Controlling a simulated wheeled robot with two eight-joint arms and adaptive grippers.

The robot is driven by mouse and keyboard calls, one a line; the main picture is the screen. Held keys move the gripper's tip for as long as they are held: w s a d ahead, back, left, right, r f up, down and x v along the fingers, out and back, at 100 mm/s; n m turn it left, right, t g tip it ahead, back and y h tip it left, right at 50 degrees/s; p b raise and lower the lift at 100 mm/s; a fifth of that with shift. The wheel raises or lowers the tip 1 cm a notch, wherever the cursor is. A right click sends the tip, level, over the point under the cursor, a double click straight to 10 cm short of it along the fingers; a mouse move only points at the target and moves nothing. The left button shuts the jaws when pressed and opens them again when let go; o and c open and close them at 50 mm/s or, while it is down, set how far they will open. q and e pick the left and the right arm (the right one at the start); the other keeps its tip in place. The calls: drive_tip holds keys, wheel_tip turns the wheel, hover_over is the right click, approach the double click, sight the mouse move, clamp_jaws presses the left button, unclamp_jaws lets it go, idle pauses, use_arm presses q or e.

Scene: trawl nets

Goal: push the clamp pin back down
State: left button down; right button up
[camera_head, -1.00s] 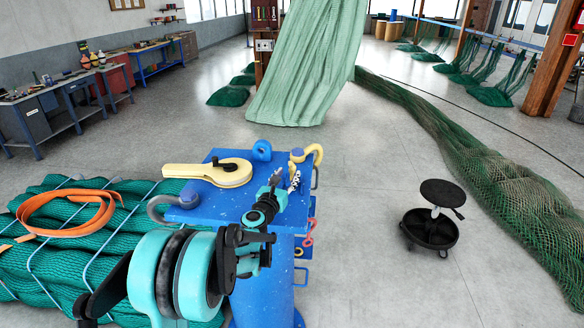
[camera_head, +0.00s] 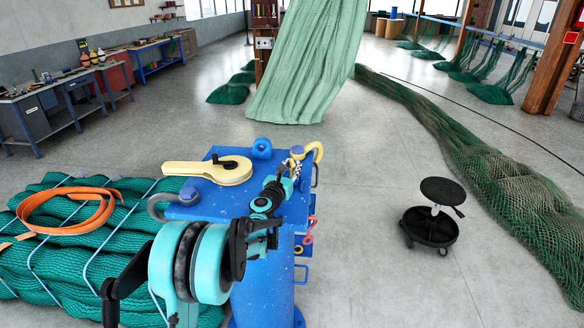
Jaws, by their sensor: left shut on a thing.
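A blue post with a flat blue top plate (camera_head: 205,207) stands in front of me. A cream clamp lever (camera_head: 208,172) lies at the plate's back left. My left gripper (camera_head: 282,174) is over the right part of the plate, pointing away from me. It is shut on a small grey piece at its tips, which looks like the clamp pin (camera_head: 283,168); the fingers hide most of it. How deep the pin sits cannot be told. A short pale chain (camera_head: 296,171) and a yellow hook (camera_head: 318,152) are just beyond, at the right corner. My right gripper is not in view.
A blue eye (camera_head: 262,148) rises from the plate's back edge and a grey hook (camera_head: 159,206) from its left. Green netting (camera_head: 60,262) with an orange strap (camera_head: 98,214) lies left. A black stool (camera_head: 432,222) stands right, with clear floor between.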

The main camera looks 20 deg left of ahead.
use_arm(q)
wheel_tip(320, 180, down, 3)
drive_tip(key=b, duration=0.2)
drive_tip(key=shift+f+b, duration=0.2)
drive_tip(key=shift+b, duration=0.15)
drive_tip(key=shift+d+r, duration=0.1)
drive_tip(key=shift+d, duration=0.05)
drive_tip(key=c, duration=1.3)
unclamp_jaws()
drive_tip(key=shift+c, duration=0.2)
drive_tip(key=shift+s, duration=0.1)
drive_tip(key=s, duration=1.2)
drive_tip(key=shift+d, duration=0.3)
drive_tip(key=shift+w, duration=0.1)
